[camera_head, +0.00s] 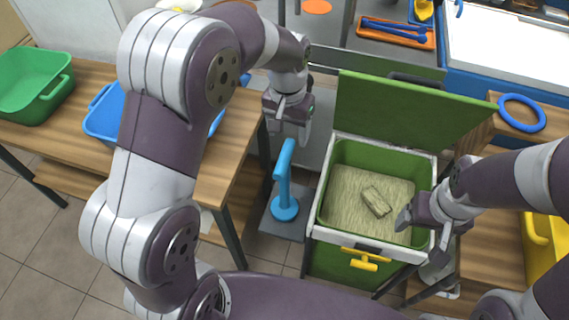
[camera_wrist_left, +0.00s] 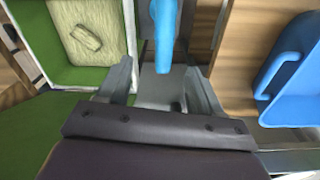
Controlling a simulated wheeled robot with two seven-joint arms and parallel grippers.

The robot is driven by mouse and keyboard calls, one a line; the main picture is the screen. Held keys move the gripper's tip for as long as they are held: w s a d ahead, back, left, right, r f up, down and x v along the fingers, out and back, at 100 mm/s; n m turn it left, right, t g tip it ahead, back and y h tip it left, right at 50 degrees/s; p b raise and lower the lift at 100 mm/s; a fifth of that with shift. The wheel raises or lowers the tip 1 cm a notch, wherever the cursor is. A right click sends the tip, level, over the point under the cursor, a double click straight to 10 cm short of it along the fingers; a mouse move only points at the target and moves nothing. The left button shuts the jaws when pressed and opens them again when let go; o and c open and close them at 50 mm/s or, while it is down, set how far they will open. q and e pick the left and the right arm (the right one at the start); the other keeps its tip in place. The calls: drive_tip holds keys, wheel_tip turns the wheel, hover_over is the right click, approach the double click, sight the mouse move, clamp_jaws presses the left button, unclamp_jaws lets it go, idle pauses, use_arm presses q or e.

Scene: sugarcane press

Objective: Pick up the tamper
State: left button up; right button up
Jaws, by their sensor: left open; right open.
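The blue tamper (camera_head: 284,190) stands upright on a small grey plate (camera_head: 268,225), between the wooden table and the green bin. It has a tall handle and a round base. My left gripper (camera_head: 288,132) is open, just above and behind the top of the handle. In the left wrist view, the tamper's blue handle (camera_wrist_left: 164,30) shows between and beyond the open fingers (camera_wrist_left: 160,82), and nothing is gripped. My right gripper (camera_head: 420,240) is open at the bin's right edge, away from the tamper.
The green bin (camera_head: 345,262) holds pale material with a block (camera_head: 377,201) on it; its green lid (camera_head: 410,110) stands raised behind. A wooden table (camera_head: 225,160) with a blue basket (camera_head: 103,118) and a green basket (camera_head: 35,85) is on the left. A blue ring (camera_head: 522,113) lies right.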

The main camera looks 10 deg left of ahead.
sight(285, 166)
use_arm(q)
drive_tip(key=f, duration=0.1)
drive_tip(key=s+f, duration=0.1)
drive_tip(key=f, duration=0.1)
drive_tip(key=f+b, duration=0.1)
drive_tip(key=shift+s+f, duration=0.35)
drive_tip(key=shift+s, duration=0.05)
drive_tip(key=f, duration=0.2)
drive_tip(key=f+b, duration=0.1)
drive_tip(key=f, duration=0.4)
drive_tip(key=shift+w+a+f, duration=0.25)
drive_tip(key=shift+f, duration=0.15)
drive_tip(key=shift+r, duration=0.1)
clamp_jaws()
use_arm(e)
drive_tip(key=shift+s+f, duration=0.25)
drive_tip(key=shift+f, duration=0.3)
drive_tip(key=shift+s+f, duration=0.2)
drive_tip(key=shift+f, duration=0.3)
